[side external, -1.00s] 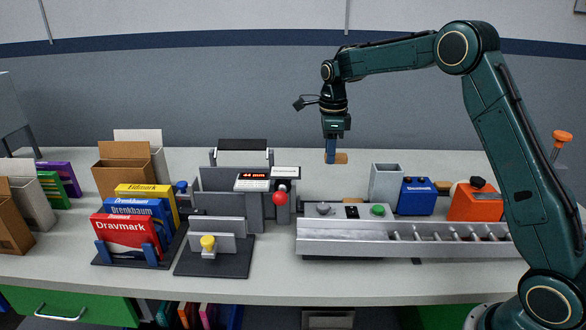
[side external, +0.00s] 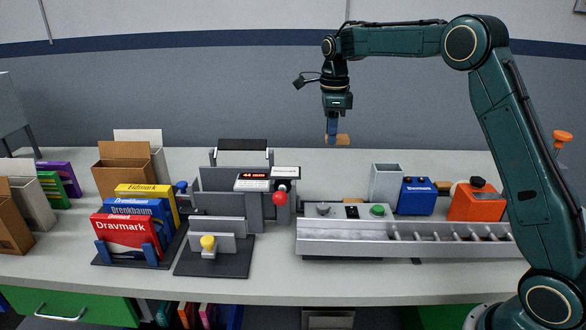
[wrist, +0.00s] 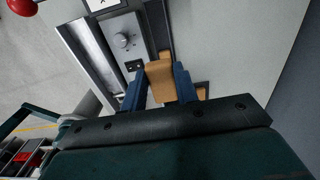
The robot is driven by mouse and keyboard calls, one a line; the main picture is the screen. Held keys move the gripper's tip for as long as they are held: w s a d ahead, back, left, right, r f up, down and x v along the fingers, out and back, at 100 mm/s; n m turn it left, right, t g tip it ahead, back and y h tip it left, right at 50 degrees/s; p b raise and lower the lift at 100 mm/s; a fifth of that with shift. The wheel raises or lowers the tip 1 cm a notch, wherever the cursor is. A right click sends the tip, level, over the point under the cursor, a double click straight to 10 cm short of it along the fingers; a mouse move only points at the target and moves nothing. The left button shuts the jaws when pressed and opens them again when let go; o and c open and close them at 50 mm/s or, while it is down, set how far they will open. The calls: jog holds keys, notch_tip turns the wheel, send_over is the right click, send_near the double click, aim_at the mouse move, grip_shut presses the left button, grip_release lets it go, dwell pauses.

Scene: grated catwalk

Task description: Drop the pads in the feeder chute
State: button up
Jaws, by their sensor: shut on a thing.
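My gripper (side external: 332,138) is shut on a tan pad (side external: 342,140), held in the air above the back of the bench. In the wrist view the held pad (wrist: 160,80) sits between the two blue fingers. Another tan pad (side external: 352,200) lies on the bench behind the grey conveyor, mostly hidden by it; a tan piece also shows beside the right finger in the wrist view (wrist: 202,93). A grey open-topped upright box (side external: 386,184), which may be the feeder chute, stands behind the conveyor, to the right of and below my gripper.
The conveyor (side external: 400,247) with knob and green button runs along the front right. Blue (side external: 416,197) and orange (side external: 474,204) units stand behind it. A grey machine with display and red ball (side external: 279,198) is left. Boxes (side external: 125,236) stand further left.

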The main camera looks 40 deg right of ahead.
jog(key=s+d+f, duration=0.1)
jog(key=s+d, duration=0.9)
jog(key=shift+s+f, duration=0.15)
jog(key=shift+f, duration=0.2)
jog(key=shift+f, duration=0.15)
jog(key=shift+f, duration=2.15)
jog(key=o, duration=1.5)
